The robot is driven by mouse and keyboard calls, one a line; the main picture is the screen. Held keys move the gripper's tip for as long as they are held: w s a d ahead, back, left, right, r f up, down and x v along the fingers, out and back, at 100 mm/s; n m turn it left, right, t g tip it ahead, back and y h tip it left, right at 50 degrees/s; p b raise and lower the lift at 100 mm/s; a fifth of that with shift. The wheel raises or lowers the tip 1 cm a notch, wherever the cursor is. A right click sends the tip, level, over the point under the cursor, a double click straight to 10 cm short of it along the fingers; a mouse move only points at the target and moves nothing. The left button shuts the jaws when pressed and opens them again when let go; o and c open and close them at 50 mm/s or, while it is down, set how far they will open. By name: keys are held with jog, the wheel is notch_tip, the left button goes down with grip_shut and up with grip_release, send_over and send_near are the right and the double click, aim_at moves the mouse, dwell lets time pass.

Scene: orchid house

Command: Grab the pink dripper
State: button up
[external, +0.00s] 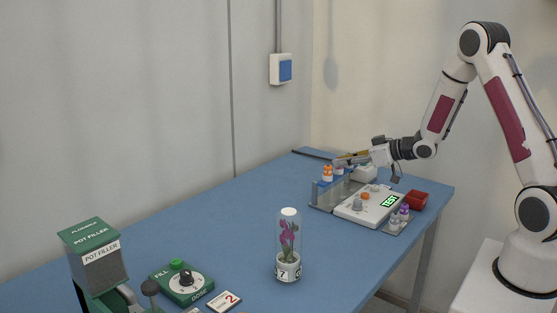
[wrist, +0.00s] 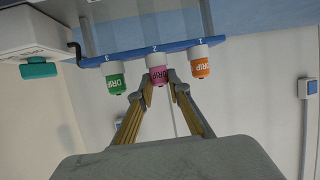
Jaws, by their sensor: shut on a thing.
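The pink dripper (wrist: 157,75), labelled DRIP, sits at slot 2 of a blue-edged rack (wrist: 131,54) in the wrist view. A green dripper (wrist: 115,83) is at slot 3 to its left, and an orange dripper (wrist: 200,67) is at slot 1 to its right. My gripper (wrist: 158,84) is shut on the pink dripper, with one fingertip on each side of it. In the external view my gripper (external: 344,161) is at the rack behind the orange dripper (external: 327,173); the pink dripper is mostly hidden there.
A white tester (external: 372,203) with a green TEST screen stands beside the rack. A red box (external: 416,199) and small grey and purple bottles (external: 400,216) are to its right. A glass dome with a flower (external: 289,245) stands nearer. The table's middle (external: 235,225) is clear.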

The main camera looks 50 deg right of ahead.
jog(key=shift+r, duration=0.2)
notch_tip(320, 180, up, 10)
jog(key=shift+f, duration=0.2)
dwell(0.5)
